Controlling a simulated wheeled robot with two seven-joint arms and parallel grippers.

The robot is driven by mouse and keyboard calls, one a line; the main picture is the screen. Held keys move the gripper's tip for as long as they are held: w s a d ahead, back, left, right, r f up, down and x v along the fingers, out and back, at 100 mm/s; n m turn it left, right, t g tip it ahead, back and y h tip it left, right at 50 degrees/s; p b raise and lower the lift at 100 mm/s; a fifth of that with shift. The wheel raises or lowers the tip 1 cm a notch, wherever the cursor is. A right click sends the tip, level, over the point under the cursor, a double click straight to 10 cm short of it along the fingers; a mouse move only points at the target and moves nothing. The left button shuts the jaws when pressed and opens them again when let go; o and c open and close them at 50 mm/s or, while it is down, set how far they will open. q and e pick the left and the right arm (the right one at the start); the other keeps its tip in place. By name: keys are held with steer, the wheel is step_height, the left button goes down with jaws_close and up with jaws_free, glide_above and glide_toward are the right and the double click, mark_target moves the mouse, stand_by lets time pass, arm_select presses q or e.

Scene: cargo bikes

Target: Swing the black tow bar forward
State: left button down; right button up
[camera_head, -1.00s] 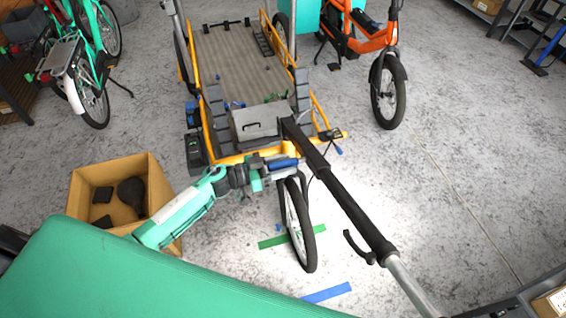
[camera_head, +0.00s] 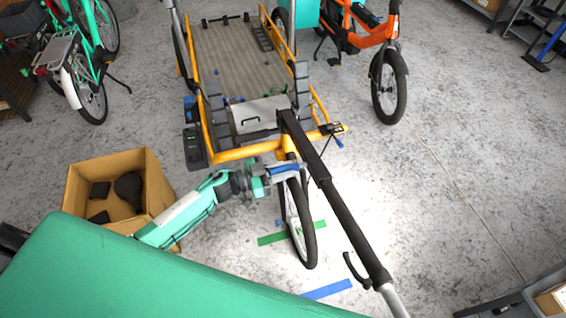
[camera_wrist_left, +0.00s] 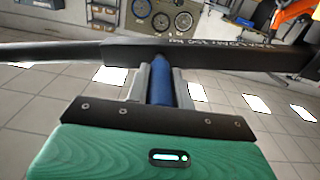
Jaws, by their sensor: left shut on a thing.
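The black tow bar (camera_head: 335,198) runs from the front of the yellow-framed cargo trailer (camera_head: 237,153) down to the lower right in the head view. In the left wrist view the tow bar (camera_wrist_left: 225,55) crosses the picture just beyond the fingers. My left gripper (camera_head: 283,170) is at the bar's upper part, beside its left side. It is shut on a blue handle (camera_wrist_left: 161,88), which stands between the two fingers and meets the bar at its far end. The exact joint between handle and bar is hidden. My right gripper is not in view.
A wheel (camera_head: 301,225) stands beneath the bar. A cardboard box (camera_head: 160,190) with dark items is at left. A green padded surface (camera_head: 150,275) fills the lower left. An orange bike (camera_head: 375,45) stands behind. The floor to the right is mostly clear.

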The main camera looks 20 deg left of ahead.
arm_select(q)
steer(key=f, duration=0.2)
steer(key=shift+s+d+f, duration=0.1)
steer(key=shift+s+f, duration=0.2)
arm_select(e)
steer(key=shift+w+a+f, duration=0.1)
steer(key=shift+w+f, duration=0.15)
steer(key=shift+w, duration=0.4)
arm_select(q)
steer(key=c, duration=1.2)
jaws_free()
steer(key=shift+w, duration=0.1)
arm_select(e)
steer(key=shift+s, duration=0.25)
arm_select(q)
steer(key=shift+r, duration=0.1)
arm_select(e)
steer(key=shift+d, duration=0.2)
arm_select(q)
steer(key=b+v, duration=0.2)
steer(key=v, duration=1.2)
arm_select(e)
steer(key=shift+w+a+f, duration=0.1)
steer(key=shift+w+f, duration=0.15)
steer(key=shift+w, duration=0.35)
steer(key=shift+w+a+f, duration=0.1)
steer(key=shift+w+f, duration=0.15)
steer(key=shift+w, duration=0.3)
